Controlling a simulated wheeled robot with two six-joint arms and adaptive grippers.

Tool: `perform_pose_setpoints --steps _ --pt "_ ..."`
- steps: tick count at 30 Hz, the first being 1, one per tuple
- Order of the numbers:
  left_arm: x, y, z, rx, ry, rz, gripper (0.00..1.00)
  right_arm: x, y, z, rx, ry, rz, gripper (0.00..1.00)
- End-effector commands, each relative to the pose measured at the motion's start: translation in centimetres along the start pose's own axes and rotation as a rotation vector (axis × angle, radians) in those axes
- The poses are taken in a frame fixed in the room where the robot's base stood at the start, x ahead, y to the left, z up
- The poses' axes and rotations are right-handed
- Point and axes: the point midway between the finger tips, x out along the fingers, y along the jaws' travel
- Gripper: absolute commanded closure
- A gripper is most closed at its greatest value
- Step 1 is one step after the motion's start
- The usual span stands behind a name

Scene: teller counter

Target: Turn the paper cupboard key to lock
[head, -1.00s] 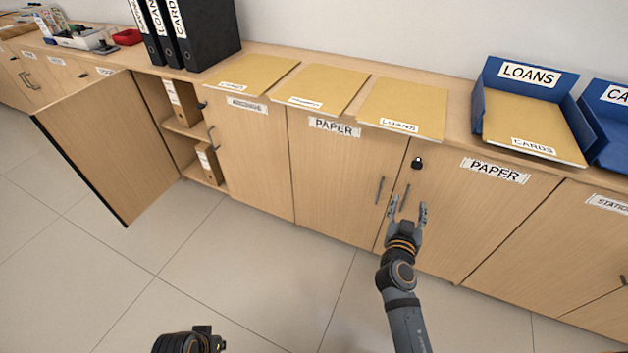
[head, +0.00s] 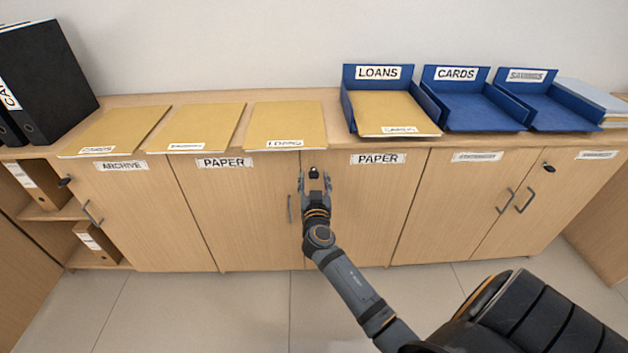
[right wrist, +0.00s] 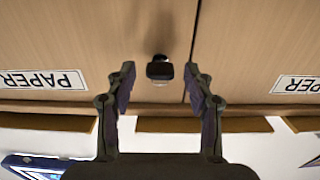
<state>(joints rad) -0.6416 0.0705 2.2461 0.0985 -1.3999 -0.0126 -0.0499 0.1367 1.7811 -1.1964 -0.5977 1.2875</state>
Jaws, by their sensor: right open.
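The paper cupboard has two shut doors, each labelled PAPER: a left door (head: 235,210) and a right door (head: 375,215). The small black key (head: 314,173) sits in its lock near the top inner corner of the right door. My right gripper (head: 314,183) is open and in front of this door, its fingers either side of the key in the head view. In the right wrist view the key (right wrist: 159,69) shows just beyond and between the open fingertips (right wrist: 160,82), apparently not gripped. Whether the fingers touch it cannot be told. My left gripper is not in view.
Yellow folders (head: 205,128) lie along the counter top (head: 330,98) above the cupboards. Blue trays (head: 480,110) stand to the right, the LOANS one holding a folder. Another black key (head: 548,167) is on the far right cupboard. Floor in front is clear.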

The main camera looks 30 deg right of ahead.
Motion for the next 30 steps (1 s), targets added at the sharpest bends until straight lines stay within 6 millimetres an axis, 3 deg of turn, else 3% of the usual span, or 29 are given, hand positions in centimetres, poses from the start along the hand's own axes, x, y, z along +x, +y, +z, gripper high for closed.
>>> perform_pose_setpoints --steps 7,18,30 --pt "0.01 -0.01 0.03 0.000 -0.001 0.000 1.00 0.06 0.00 0.04 0.000 -0.001 0.000 0.49" --pt "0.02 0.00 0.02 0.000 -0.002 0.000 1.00 0.04 -0.01 0.05 0.000 -0.001 -0.001 0.99" --pt "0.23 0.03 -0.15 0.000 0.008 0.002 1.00 0.04 -0.02 0.11 -0.074 -0.001 -0.001 1.00"
